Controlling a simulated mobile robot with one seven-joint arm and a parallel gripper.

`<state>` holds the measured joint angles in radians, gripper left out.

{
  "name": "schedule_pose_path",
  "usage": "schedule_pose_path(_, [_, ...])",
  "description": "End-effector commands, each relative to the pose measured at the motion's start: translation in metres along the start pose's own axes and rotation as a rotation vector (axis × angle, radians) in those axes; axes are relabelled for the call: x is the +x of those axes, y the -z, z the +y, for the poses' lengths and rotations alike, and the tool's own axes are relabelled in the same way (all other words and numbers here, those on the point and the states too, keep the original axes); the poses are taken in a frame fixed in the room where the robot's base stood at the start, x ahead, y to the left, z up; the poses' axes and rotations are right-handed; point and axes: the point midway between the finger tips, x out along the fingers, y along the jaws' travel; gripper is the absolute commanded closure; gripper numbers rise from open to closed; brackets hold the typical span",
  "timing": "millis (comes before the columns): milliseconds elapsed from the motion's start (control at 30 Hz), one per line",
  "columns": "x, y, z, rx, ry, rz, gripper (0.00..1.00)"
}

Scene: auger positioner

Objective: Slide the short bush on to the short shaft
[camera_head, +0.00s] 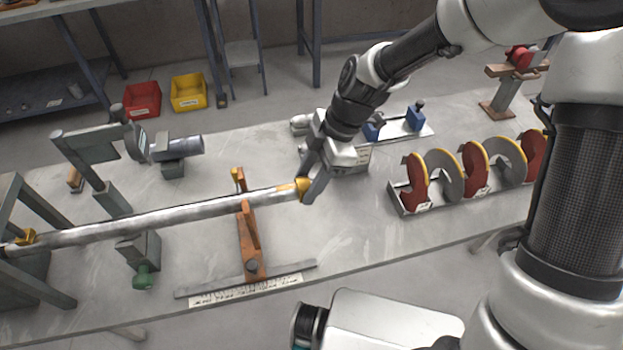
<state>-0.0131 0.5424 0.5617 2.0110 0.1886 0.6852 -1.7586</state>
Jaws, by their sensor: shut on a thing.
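My gripper (306,190) is shut on a brass-coloured bush (302,186) at the right end of a long grey shaft (170,216). The bush is at the shaft's end and looks in line with it; I cannot tell how far it is around the shaft, as the fingers partly hide it. The long shaft lies across an orange-brown stand (248,235) near its right end. A second brass-coloured piece (25,238) is at its left end. A shorter grey cylinder (185,146) sits on a block behind; I cannot tell which one is the short shaft.
A rack of red and grey discs (445,178) stands at the right. A blue-fitted plate (402,126) and a pale box lie behind my gripper. A grey post frame (95,160) and green-knobbed block (143,262) flank the shaft.

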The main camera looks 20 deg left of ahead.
Motion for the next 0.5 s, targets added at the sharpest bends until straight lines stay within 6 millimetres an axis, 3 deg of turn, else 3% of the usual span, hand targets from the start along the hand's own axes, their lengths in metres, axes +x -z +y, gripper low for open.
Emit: schedule_pose_path(500, [0.005, 0.012, 0.0, 0.0, 0.0, 0.0, 0.88])
